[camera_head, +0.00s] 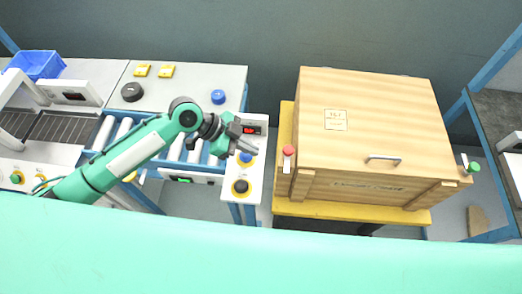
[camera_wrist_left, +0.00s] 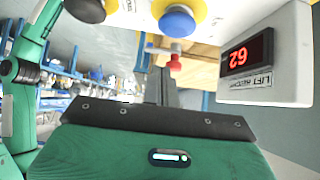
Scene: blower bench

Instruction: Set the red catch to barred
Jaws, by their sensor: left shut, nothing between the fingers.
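The red catch (camera_head: 288,151) is a red knob with a pale plate below it, on the left side of a wooden crate (camera_head: 380,125). It also shows in the left wrist view (camera_wrist_left: 175,60), beyond the fingers. I cannot tell its setting for sure. My left gripper (camera_head: 256,150) is shut and empty, over the small control panel left of the crate. Its fingertips point right, toward the red catch, with a gap between them. A green catch (camera_head: 473,168) is on the crate's right side. My right gripper is not in view.
The control panel (camera_head: 252,190) has a red display, a blue button (camera_head: 245,157) and a black knob (camera_head: 240,186) on yellow. The crate stands on a yellow platform (camera_head: 350,212). Roller conveyor and bench lie at left, with a blue bin (camera_head: 38,65). Blue posts stand at right.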

